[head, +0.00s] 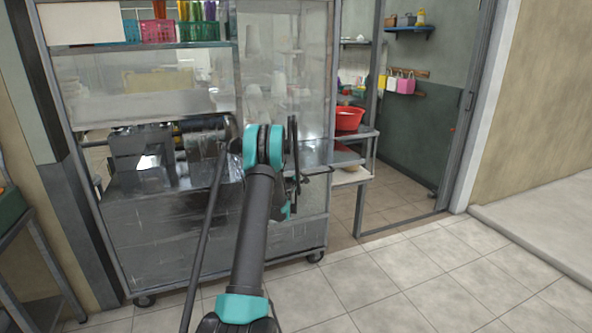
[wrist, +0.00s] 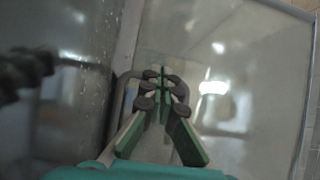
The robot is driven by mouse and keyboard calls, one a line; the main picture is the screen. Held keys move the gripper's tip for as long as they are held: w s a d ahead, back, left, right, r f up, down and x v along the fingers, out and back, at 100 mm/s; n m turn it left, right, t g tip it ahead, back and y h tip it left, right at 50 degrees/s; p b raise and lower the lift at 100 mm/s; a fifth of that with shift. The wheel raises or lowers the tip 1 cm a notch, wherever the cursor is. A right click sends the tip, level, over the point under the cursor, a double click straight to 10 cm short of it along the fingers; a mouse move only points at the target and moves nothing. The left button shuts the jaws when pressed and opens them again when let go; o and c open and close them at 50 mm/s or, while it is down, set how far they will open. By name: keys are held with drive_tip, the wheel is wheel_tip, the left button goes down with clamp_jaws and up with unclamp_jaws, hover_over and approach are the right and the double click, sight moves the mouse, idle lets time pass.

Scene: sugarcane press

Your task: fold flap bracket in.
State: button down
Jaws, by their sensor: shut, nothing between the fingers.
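My gripper (wrist: 163,84) shows in the wrist view with its green fingers brought together at the tips and nothing held between them. Thin grey bars (wrist: 205,83) show beside and behind the fingers; I cannot tell whether they are the flap bracket or whether the fingers touch them. A broad, shiny pale panel (wrist: 250,60) lies beyond the fingertips. In the head view my arm reaches to the right front of the metal press cart (head: 130,235) and hides much of that area. The flap bracket cannot be made out clearly there.
The press machinery (head: 140,155) sits in the cart behind my arm. A metal door frame (head: 468,100) stands farther right. The tiled floor (head: 430,275) at front right is clear.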

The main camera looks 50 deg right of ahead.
drive_tip(key=s+a, duration=0.5)
drive_tip(key=s, duration=0.2)
drive_tip(key=shift+d, duration=0.1)
